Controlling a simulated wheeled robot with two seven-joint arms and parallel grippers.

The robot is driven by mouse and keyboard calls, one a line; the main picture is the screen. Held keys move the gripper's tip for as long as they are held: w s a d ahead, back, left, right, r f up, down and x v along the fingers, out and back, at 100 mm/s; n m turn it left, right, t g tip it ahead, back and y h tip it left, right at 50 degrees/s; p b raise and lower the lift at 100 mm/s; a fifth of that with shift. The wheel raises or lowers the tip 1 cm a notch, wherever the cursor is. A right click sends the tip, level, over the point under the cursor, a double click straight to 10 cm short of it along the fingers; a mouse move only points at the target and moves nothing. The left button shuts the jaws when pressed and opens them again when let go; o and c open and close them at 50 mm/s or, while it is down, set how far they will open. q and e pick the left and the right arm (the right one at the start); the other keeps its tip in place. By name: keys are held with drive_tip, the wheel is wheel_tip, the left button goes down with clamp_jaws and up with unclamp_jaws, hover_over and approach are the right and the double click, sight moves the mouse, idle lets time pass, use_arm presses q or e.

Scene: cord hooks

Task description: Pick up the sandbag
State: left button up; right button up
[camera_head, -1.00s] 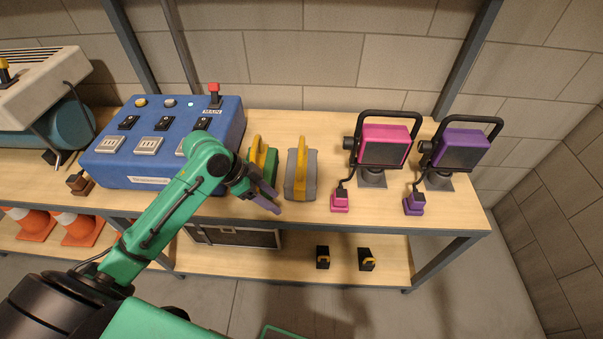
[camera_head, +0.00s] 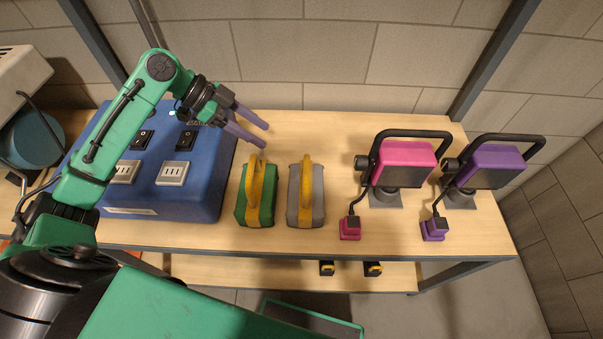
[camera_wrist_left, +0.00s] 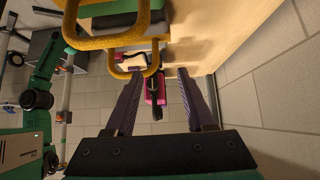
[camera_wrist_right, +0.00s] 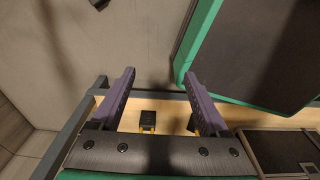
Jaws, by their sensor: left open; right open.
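Two sandbag-like blocks with yellow handles stand side by side on the upper shelf in the head view: a green one (camera_head: 242,208) and a grey one (camera_head: 317,205). My left gripper (camera_head: 258,134) is open and empty, in view above and behind the green one, beside the blue box. In the left wrist view, yellow handles (camera_wrist_left: 108,42) show at the upper left, outside the fingers of the left gripper (camera_wrist_left: 158,74). My right gripper (camera_wrist_right: 158,74) is open and empty in the right wrist view, low in front of the shelving.
The blue switch box (camera_head: 205,165) stands left of the bags. A pink lamp (camera_head: 405,163) and a purple lamp (camera_head: 497,166) stand to the right, with plugs in front. Small black-and-yellow items (camera_head: 327,268) lie on the lower shelf (camera_head: 220,272). A strip of wood before the bags is clear.

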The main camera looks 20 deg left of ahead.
sight(302, 162)
use_arm(q)
drive_tip(key=x, duration=0.4)
drive_tip(key=p+x, duration=0.1)
drive_tip(key=x, duration=0.4)
drive_tip(key=s+p+x, duration=0.1)
drive_tip(key=x, duration=0.4)
drive_tip(key=shift+s+d, duration=0.1)
drive_tip(key=shift+d, duration=0.05)
drive_tip(key=shift+d+f, duration=0.1)
clamp_jaws()
use_arm(e)
drive_tip(key=shift+s+d+r, duration=0.2)
drive_tip(key=shift+s+r, duration=0.7)
drive_tip(key=shift+s, duration=0.1)
drive_tip(key=shift+s+d, duration=0.1)
drive_tip(key=shift+d, duration=0.15)
